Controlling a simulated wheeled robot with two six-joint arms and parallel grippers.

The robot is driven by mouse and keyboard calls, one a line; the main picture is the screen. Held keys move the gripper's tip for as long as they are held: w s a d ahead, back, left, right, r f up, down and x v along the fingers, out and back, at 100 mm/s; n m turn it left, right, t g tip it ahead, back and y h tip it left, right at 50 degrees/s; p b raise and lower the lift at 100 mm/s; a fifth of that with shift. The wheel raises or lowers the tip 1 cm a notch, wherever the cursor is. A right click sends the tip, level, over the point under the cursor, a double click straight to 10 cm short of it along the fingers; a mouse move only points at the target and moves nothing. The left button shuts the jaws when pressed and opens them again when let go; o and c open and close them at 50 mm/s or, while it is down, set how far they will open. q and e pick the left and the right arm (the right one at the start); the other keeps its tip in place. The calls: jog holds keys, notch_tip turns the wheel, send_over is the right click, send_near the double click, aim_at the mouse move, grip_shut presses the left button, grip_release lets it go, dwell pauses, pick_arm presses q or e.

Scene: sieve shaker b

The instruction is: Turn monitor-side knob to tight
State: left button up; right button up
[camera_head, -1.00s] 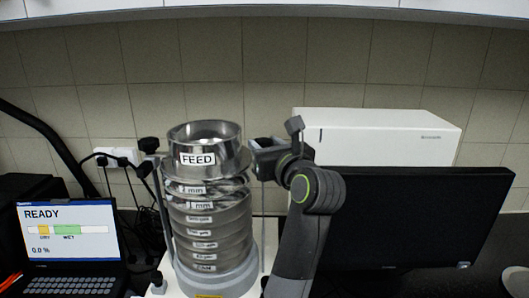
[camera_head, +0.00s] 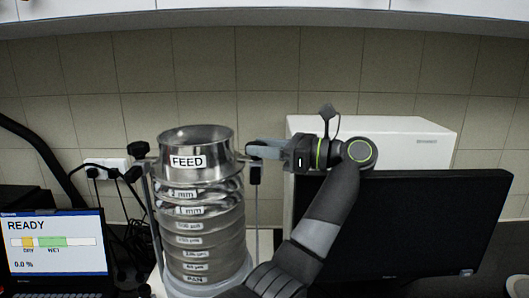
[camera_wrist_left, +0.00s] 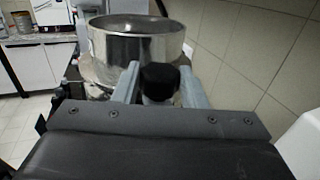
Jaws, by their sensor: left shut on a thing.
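The monitor-side knob (camera_wrist_left: 160,78) is a black round knob beside the sieve stack. In the left wrist view it sits between the two grey fingers of my left gripper (camera_wrist_left: 159,88), which is shut on it. In the head view my left gripper (camera_head: 256,150) reaches in level from the right, at the right side of the steel FEED sieve (camera_head: 190,142). The fingers hide most of the knob there. The labelled sieves (camera_head: 205,226) stand upright below FEED. The other knob (camera_head: 139,149), black, is at the stack's left. My right gripper is not in view.
A black monitor (camera_head: 420,225) stands close behind and right of my left arm, with a white box (camera_head: 440,150) behind it. A laptop (camera_head: 55,245) reading READY is at the left. Cables and a wall socket (camera_head: 105,167) are behind the stack's left side.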

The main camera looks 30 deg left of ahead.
pick_arm(q)
jog(key=shift+n+g, duration=0.4)
jog(key=shift+g, duration=0.2)
jog(key=shift+w, duration=0.1)
jog(key=o, duration=0.6)
jog(key=shift+o, duration=0.6)
jog(key=shift+a, duration=0.2)
